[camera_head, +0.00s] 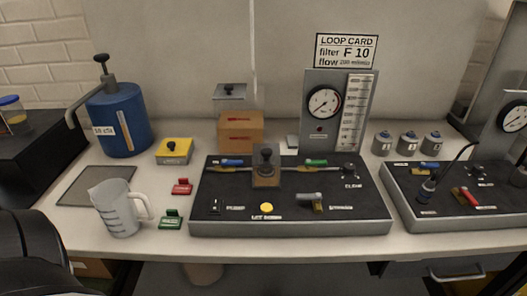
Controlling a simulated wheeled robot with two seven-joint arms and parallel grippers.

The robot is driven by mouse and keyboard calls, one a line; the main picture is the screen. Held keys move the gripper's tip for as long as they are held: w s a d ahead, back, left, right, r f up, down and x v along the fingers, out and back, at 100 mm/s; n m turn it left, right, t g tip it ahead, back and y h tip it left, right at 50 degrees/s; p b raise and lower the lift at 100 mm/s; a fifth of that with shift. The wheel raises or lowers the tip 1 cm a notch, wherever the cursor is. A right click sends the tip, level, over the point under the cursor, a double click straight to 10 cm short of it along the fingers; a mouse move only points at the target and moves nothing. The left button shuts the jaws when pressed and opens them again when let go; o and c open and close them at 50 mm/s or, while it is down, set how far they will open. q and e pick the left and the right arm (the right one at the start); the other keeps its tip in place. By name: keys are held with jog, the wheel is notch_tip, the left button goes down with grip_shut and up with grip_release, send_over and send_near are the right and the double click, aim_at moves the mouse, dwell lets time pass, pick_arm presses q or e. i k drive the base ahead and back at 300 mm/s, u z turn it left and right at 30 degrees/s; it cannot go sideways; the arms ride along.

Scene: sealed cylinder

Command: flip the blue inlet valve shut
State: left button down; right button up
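A control panel (290,228) with a dark top stands in the middle of the bench. A valve with a blue handle (232,163) sits at its back left, on a brass-coloured pipe line. The blue handle lies roughly along the pipe, left to right. A green-handled valve (316,163) sits at the back right of the same panel. Between them stands a block with a dark round knob (266,155). A second panel at the right also has a blue handle (430,165). Neither gripper is in view.
A clear jug (120,208), a blue pump cylinder (119,120), a yellow-topped box (174,150), and red (182,186) and green (171,219) tagged pieces stand left of the panel. A gauge board (336,115) rises behind it. A dark part, probably mine, fills the lower left corner.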

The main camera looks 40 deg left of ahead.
aim_at(224, 162)
jog(key=k, duration=0.75)
jog(key=u, duration=0.65)
jog(key=i, duration=0.55)
jog(key=u, duration=0.05)
